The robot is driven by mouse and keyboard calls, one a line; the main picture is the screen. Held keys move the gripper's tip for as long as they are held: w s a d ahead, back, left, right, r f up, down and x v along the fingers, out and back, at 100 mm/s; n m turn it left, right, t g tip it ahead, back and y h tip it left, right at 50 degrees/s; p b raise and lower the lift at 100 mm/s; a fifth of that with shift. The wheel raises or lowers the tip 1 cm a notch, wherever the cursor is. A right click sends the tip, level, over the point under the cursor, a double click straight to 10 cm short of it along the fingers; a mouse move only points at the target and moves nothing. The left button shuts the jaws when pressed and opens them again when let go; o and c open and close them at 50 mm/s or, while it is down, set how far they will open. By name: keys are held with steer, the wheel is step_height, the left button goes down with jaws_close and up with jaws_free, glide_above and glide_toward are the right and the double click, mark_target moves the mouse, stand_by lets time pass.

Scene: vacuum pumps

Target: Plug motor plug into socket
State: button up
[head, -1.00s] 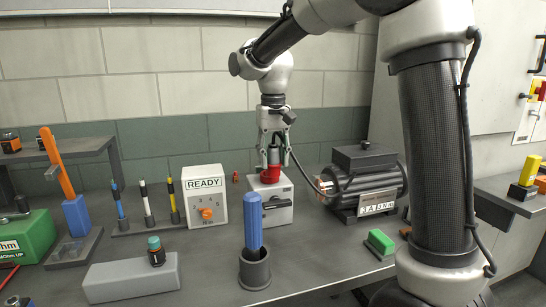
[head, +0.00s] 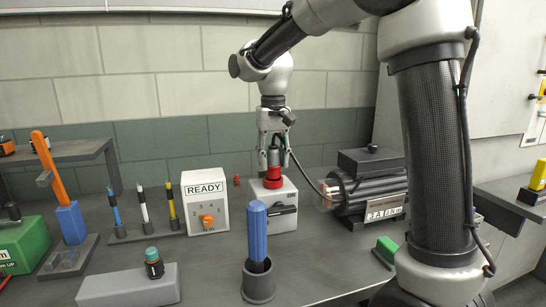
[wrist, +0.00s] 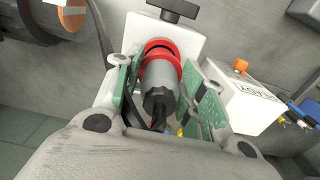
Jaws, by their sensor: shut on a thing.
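The motor plug (head: 273,158) is a grey cylinder with a red collar, upright between the fingers of my gripper (head: 272,152). In the wrist view my gripper (wrist: 166,100) has green finger pads on both sides of the grey plug body (wrist: 160,82), shut on it. The red socket (head: 273,183) is on top of a white box (head: 284,217) with a dark handle on its front. The plug's red end is at the socket, in line with it; how deep it sits is hard to tell. A dark cable runs from the plug to the motor (head: 370,188).
A white READY box (head: 205,202) with an orange knob stands left of the socket box. A blue-handled tool in a dark cup (head: 258,284) stands in front. A grey block (head: 128,287) and a green block (head: 386,248) lie on the bench.

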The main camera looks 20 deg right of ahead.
steer(key=shift+f, duration=1.05)
steer(key=shift+f, duration=0.25)
steer(key=o, duration=1.2)
step_height(320, 180, up, 12)
stand_by(0.4)
